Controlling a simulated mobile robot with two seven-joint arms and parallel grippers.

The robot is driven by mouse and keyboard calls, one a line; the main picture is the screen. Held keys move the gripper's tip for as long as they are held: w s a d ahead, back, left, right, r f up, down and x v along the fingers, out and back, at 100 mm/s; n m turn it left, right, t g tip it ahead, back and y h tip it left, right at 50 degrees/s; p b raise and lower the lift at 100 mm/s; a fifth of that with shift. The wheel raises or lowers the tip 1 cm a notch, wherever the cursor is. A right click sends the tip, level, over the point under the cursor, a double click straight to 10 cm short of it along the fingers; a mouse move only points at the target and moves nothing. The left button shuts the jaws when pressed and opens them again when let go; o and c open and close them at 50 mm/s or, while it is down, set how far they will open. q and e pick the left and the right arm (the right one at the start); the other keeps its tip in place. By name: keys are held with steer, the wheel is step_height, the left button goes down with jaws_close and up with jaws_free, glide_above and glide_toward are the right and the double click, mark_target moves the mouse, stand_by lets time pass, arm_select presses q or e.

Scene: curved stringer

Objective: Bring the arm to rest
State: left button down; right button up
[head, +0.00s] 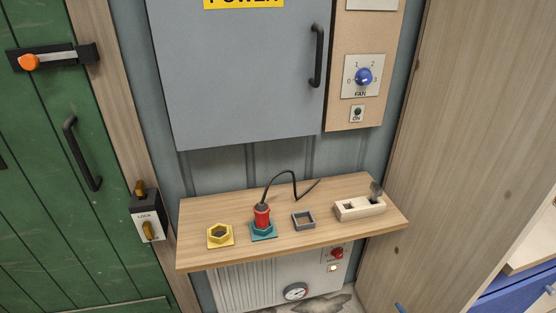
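Neither of my grippers and no part of my arms shows in the head view. A wooden shelf (330,225) fills the middle. On it, from left to right, are a yellow hexagonal socket (219,236), a red plug (262,216) with a black cable standing in a teal hexagonal base (263,236), a small dark grey square frame (303,220), and a cream block (360,210) with openings and a dark grey piece at its right end.
A grey power cabinet (235,75) with a black handle is above the shelf. A fan dial panel (363,77) is right of it. A heater (245,287) is below. A wooden panel (475,110) bounds the right.

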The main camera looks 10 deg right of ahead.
steer(key=s+a+r+m+g+h, duration=0.1)
steer(key=s+a+r+m+g, duration=0.1)
steer(key=s+a+r+g, duration=0.6)
steer(key=s+a+r+m+g+h, duration=0.1)
steer(key=s+a+r+m+g, duration=0.3)
steer(key=s+r, duration=0.7)
steer(key=w+a+f+n+t+y+b, duration=0.2)
steer(key=w+a+f+t+y+b, duration=0.4)
steer(key=w+a+t+b, duration=0.4)
arm_select(q)
step_height(320, 180, up, 16)
steer(key=a+p, duration=0.1)
steer(key=p, duration=3.1)
steer(key=shift+s+a+r, duration=0.2)
steer(key=shift+s+a, duration=0.05)
steer(key=shift+s, duration=0.05)
arm_select(e)
steer(key=s+d+r+g+h, duration=0.1)
steer(key=r+g, duration=0.1)
steer(key=r, duration=0.5)
steer(key=s+d+r+g+h, duration=0.1)
steer(key=s+d+r, duration=0.1)
steer(key=r, duration=0.6)
steer(key=shift+s+d+r+g+h, duration=0.2)
steer(key=shift+g+h, duration=0.1)
steer(key=shift+g, duration=0.1)
